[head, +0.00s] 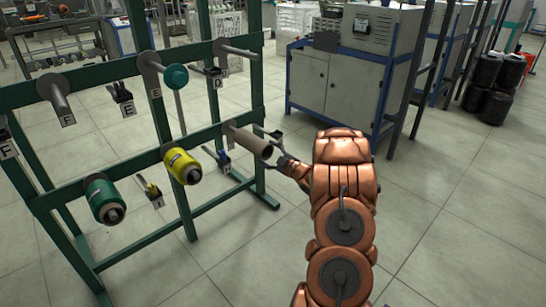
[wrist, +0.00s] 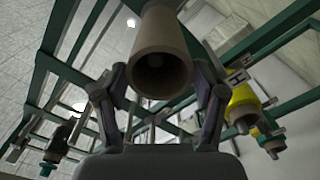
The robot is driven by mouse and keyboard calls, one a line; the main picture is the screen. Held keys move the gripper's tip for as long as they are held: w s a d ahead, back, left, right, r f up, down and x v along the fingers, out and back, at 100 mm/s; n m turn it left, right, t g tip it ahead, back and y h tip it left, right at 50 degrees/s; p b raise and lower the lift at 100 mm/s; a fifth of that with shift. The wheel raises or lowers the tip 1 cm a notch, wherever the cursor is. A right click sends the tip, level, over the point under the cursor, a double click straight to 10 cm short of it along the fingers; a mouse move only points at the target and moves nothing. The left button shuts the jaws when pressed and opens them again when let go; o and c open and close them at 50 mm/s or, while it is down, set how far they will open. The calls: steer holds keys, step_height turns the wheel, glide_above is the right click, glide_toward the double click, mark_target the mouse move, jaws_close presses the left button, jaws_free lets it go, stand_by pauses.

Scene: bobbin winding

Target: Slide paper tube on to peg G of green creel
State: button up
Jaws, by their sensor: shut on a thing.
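The grey-brown paper tube (head: 250,143) is at the right end of the lower rail of the green creel (head: 110,72) in the head view. Its far end is by the rail, close to a small label I cannot read surely. The peg there is hidden, so I cannot tell whether the tube is around it. My gripper (head: 275,147) is shut on the tube near its front end. In the wrist view the tube (wrist: 161,38) points away from me, its open near end between my fingers.
A yellow bobbin (head: 181,165) and a green bobbin (head: 104,200) sit on lower pegs to the left. A teal cap (head: 175,77) is on an upper peg. A bare upper peg (head: 236,50) is above the tube. A grey cabinet (head: 340,80) stands behind.

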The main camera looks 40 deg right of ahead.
steer(key=shift+w+f, duration=0.1)
steer(key=shift+w, duration=1.25)
steer(key=shift+w+p, duration=0.55)
steer(key=shift+w, duration=1.2)
steer(key=shift+d+f, duration=0.1)
steer(key=shift+f, duration=0.15)
steer(key=o, duration=1.4)
steer(key=shift+c, duration=0.2)
steer(key=s, duration=1.2)
